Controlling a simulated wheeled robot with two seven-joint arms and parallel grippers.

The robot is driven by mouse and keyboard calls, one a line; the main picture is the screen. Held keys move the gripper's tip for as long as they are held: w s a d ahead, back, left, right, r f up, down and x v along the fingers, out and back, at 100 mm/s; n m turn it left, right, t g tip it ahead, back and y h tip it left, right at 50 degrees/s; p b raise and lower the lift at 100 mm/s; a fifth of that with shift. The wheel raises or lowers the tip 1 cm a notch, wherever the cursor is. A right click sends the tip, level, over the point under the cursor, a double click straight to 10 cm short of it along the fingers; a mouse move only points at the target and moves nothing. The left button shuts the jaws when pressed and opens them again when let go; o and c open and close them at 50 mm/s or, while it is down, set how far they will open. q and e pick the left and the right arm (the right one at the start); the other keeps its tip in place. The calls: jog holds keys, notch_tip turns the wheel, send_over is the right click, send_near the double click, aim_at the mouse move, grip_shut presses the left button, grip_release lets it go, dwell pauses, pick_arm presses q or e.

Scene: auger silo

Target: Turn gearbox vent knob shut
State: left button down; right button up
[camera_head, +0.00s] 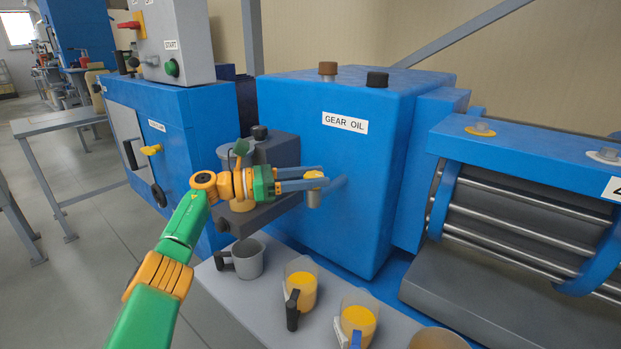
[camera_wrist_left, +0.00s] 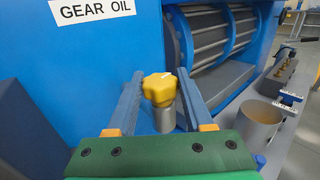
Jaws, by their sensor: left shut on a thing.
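The yellow lobed knob (camera_head: 315,181) sits on a short grey metal stem on the front of the blue gearbox (camera_head: 330,190) labelled GEAR OIL. My left gripper (camera_head: 318,182) reaches it from the left with its two blue-grey fingers and is shut on it. In the left wrist view the yellow knob (camera_wrist_left: 159,88) stands between the fingertips of my left gripper (camera_wrist_left: 160,90), with a small pale mark on its top. Its sides at the fingers are partly hidden in the head view. My right gripper is not in view.
Below the knob a grey bench (camera_head: 225,290) holds a grey mug (camera_head: 248,262) and clear jugs of yellow oil (camera_head: 303,287). Brown and black caps top the gearbox. A blue-framed auger with metal bars (camera_head: 530,215) stands to the right. A dark block and blue cabinet (camera_head: 180,120) stand left.

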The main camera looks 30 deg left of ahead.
pick_arm(q)
jog(key=shift+d+f, duration=0.1)
jog(key=c, duration=0.5)
grip_release()
jog(key=shift+o, duration=1.1)
jog(key=shift+w+d, duration=0.15)
jog(key=shift+w, duration=0.05)
jog(key=b+v, duration=0.1)
jog(key=v, duration=0.6)
jog(key=shift+b, duration=0.4)
